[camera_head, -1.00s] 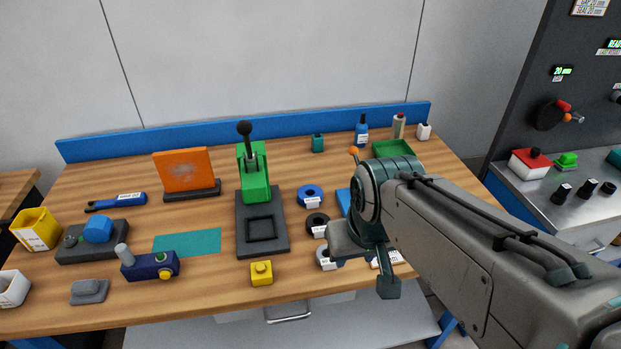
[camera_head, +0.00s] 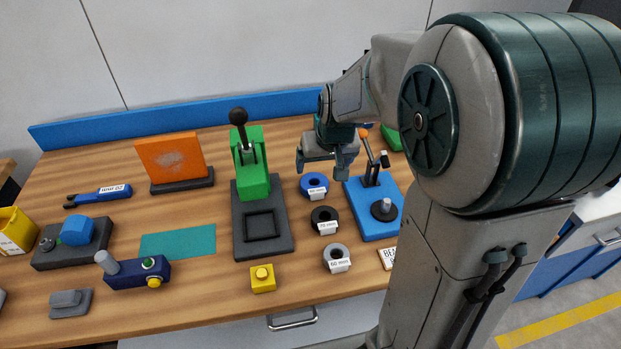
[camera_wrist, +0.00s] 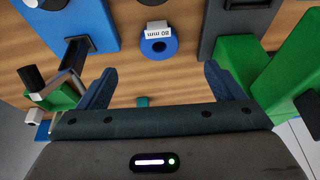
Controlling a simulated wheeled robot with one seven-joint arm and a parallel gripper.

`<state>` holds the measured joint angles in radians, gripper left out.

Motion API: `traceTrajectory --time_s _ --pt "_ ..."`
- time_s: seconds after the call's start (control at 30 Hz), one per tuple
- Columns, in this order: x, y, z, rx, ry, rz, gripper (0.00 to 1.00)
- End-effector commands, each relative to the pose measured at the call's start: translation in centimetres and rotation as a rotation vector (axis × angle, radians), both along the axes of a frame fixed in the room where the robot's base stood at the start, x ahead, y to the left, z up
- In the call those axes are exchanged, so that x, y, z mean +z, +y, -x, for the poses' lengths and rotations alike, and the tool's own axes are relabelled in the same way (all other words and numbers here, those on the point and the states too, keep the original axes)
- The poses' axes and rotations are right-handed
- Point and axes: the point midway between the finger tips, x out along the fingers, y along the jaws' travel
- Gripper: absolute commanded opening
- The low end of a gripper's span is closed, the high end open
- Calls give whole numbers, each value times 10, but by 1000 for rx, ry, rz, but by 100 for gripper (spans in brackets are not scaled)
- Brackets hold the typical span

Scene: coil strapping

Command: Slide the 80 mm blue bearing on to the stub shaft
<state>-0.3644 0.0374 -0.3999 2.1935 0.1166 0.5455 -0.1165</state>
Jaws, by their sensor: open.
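The blue bearing (camera_head: 314,184), a ring with a white label, lies flat on the wooden table right of the green press. In the wrist view it (camera_wrist: 158,46) shows ahead between the open fingers, and its label reads 80 mm. My gripper (camera_head: 323,168) is open and empty above the table, close to the bearing and apart from it. The wrist view also shows the open fingers (camera_wrist: 156,85). The stub shaft (camera_head: 385,205) appears to be the short grey upright post on a dark disc on the blue base plate (camera_head: 368,228), right of the bearings.
A black bearing (camera_head: 324,218) labelled 70 mm and a grey bearing (camera_head: 337,257) labelled 60 mm lie in front of the blue one. The green press (camera_head: 252,175) stands to the left. A lever (camera_head: 371,150) rises behind the shaft. A yellow block (camera_head: 263,279) sits in front.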

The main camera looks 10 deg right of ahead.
Motion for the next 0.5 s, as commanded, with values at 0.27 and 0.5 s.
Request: traceTrajectory --time_s 0.27,0.5 --pt "-24 -2 -29 -3 -18 37 88" --pt "-64 -3 -45 -6 -17 38 88"
